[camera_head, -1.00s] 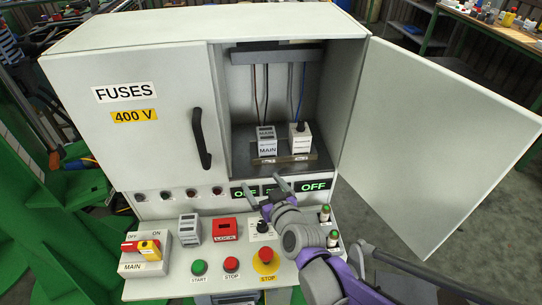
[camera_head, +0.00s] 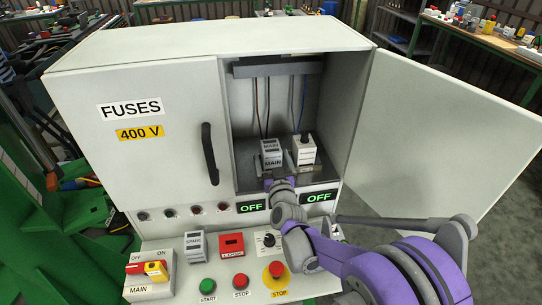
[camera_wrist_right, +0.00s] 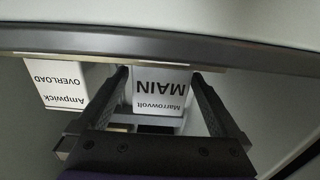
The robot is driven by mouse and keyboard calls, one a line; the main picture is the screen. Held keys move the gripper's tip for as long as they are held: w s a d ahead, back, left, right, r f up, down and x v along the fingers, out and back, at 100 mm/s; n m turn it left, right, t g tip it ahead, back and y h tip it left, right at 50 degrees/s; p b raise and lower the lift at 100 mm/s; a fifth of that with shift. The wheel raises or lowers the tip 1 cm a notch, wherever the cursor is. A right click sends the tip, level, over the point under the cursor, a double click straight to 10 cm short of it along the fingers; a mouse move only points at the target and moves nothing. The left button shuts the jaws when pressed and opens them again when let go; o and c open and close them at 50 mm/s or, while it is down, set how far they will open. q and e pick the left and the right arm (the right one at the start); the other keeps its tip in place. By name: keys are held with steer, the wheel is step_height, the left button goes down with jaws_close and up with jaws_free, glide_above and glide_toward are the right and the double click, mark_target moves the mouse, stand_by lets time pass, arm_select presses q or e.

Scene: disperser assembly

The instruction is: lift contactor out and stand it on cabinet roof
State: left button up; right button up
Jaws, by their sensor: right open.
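The contactor, a white and grey block labelled MAIN (camera_head: 272,155), stands upright in the open right compartment of the cabinet (camera_head: 130,70). My right gripper (camera_head: 279,170) is open in front of it, reaching into the compartment from below. In the right wrist view the contactor's label, Marrowvolt MAIN (camera_wrist_right: 161,88), shows upside down between the two spread fingers of the gripper (camera_wrist_right: 160,80). A gap shows beside the block; I cannot tell whether a finger touches it. The cabinet roof (camera_head: 220,38) is bare. My left gripper is not in view.
The overload block (camera_head: 304,152) stands close to the contactor's right; it also shows in the right wrist view (camera_wrist_right: 60,85). Wires hang behind both. The cabinet door (camera_head: 435,130) stands open at the right. A grey block (camera_head: 194,245) sits on the console below.

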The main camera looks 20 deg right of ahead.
steer(key=shift+x, duration=1.1)
jaws_close()
